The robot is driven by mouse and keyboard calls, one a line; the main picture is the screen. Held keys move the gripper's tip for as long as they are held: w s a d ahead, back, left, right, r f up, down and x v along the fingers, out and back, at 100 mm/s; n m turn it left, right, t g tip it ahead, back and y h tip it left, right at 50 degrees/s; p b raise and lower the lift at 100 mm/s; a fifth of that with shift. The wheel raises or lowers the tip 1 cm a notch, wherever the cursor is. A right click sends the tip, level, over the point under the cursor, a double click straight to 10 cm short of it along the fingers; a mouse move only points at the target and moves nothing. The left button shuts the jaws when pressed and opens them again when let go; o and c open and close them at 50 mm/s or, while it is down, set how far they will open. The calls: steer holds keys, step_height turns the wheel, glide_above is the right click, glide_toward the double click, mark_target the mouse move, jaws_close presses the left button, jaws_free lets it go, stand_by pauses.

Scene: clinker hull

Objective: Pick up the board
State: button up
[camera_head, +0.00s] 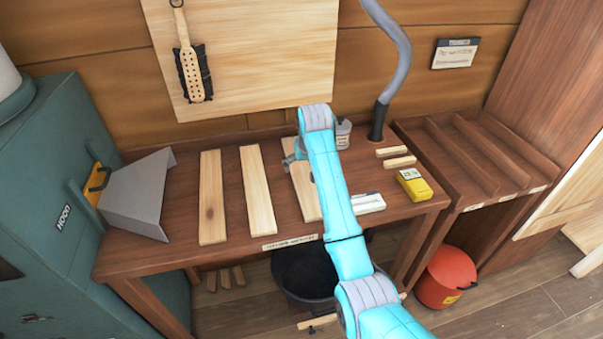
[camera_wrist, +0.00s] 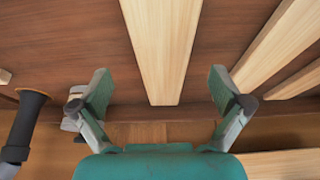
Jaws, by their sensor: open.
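Three pale wooden boards lie flat and apart on the brown bench: a left board (camera_head: 212,205), a middle board (camera_head: 257,192) and a right board (camera_head: 302,190). My arm hides part of the right board in the head view. My gripper (camera_head: 297,157) is over the far end of this right board. In the wrist view, my gripper (camera_wrist: 160,83) is open and empty, with one finger on each side of the right board (camera_wrist: 162,45). The fingers look apart from it; their height above it is hard to tell.
A grey metal hood (camera_head: 140,195) stands at the bench's left. A yellow box (camera_head: 414,185), a white box (camera_head: 368,203), a jar (camera_head: 343,133) and a grey hose (camera_head: 390,75) are to the right. A wooden panel (camera_head: 250,50) hangs behind.

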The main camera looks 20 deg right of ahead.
mark_target(302, 172)
steer(key=shift+x, duration=1.95)
steer(key=shift+w+a+r, duration=0.1)
steer(key=shift+w+a, duration=0.05)
steer(key=shift+a, duration=0.05)
steer(key=c, duration=1.4)
